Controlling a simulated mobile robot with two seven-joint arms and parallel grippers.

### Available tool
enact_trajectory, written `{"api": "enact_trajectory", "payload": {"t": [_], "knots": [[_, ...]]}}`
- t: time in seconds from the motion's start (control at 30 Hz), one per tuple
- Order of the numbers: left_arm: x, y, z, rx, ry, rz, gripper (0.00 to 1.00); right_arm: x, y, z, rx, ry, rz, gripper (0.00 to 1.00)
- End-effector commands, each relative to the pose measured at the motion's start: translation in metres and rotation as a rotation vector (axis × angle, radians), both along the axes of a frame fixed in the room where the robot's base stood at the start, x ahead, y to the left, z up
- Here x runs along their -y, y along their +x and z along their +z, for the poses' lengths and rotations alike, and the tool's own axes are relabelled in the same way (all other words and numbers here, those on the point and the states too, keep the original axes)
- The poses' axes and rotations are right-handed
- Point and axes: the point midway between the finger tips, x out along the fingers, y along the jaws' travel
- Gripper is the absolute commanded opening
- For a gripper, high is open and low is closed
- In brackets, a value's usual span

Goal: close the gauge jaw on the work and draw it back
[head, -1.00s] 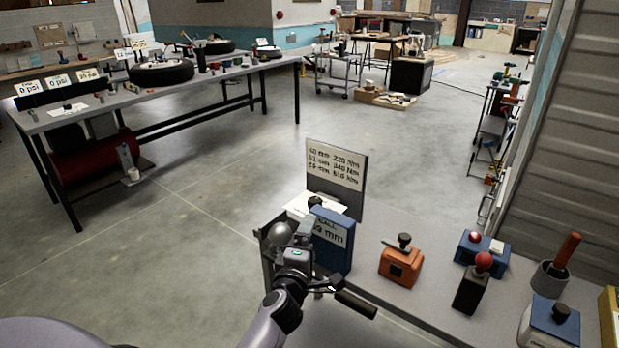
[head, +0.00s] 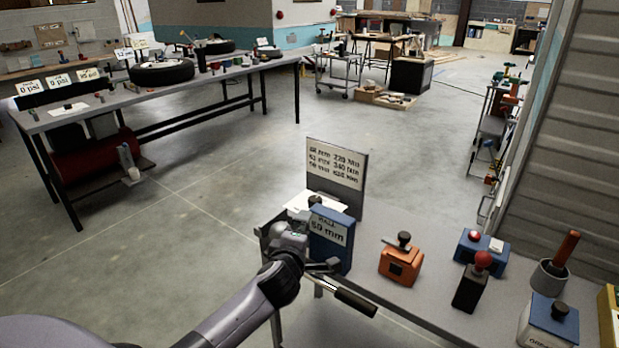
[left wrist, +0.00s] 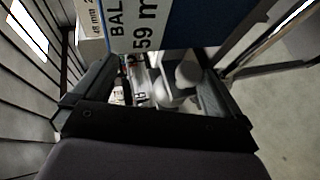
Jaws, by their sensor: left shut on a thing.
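The blue gauge box (head: 331,240), with a white label reading about "BALL 59 mm", stands at the near left end of the bench. My left gripper (head: 318,265) is low against the near side of the box, and my forearm hides much of what is there. In the left wrist view, the fingers (left wrist: 150,95) straddle grey rounded parts (left wrist: 188,75) below the gauge label (left wrist: 140,22). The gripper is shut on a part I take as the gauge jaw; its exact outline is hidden. My right gripper is not in view.
A dark-gripped handle (head: 355,302) sticks out past the bench edge. A grey board (head: 337,170) with mm and Nm figures stands behind the gauge. To the right are an orange box (head: 401,262), a red-knobbed lever (head: 472,282) and a blue box (head: 482,248). Open floor lies left.

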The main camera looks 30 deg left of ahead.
Motion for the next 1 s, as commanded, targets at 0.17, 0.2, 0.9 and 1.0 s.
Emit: {"api": "enact_trajectory", "payload": {"t": [0.17, 0.2, 0.9, 1.0], "knots": [[0.016, 0.011, 0.169, 0.364, -0.006, -0.050, 0.76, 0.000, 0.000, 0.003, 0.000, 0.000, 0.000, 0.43], [-0.004, 0.002, 0.011, 0.020, 0.004, 0.004, 0.75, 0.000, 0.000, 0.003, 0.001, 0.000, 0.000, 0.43], [0.013, -0.040, 0.004, 0.008, 0.001, 0.001, 0.55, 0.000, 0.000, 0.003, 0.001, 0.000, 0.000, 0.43], [0.015, -0.047, 0.003, 0.007, -0.001, 0.000, 0.55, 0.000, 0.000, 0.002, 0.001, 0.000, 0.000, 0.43]]}}
